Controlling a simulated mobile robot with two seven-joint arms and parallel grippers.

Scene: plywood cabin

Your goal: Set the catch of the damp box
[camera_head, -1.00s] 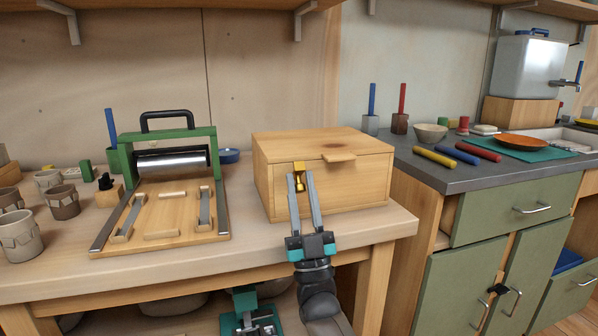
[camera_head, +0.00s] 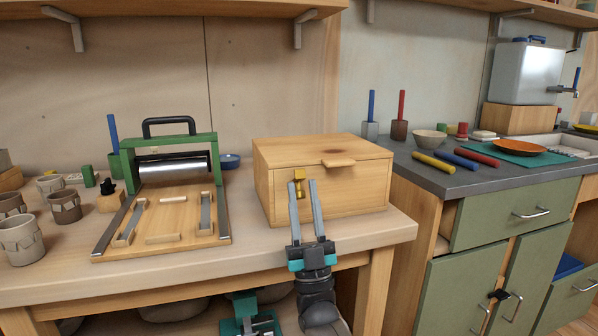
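The damp box, a pale wooden box (camera_head: 345,198) with a lid and a small front tab (camera_head: 338,163), stands on the wooden bench. Its lid looks closed. A small brass catch (camera_head: 299,174) is on the left part of its front. My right gripper (camera_head: 302,183) is in front of the catch, its two grey fingers pointing up and spread apart. The fingertips overlap the lower part of the catch in the picture, and I cannot tell whether they touch it. Nothing shows held between them. My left gripper is not recognisable in view.
A green-framed roller press (camera_head: 167,165) stands left of the box, with clay mugs (camera_head: 20,238) further left. A grey counter (camera_head: 440,180) with coloured rods (camera_head: 456,158) is at the right. The bench front (camera_head: 200,262) is clear. A teal item (camera_head: 248,312) shows below the bench.

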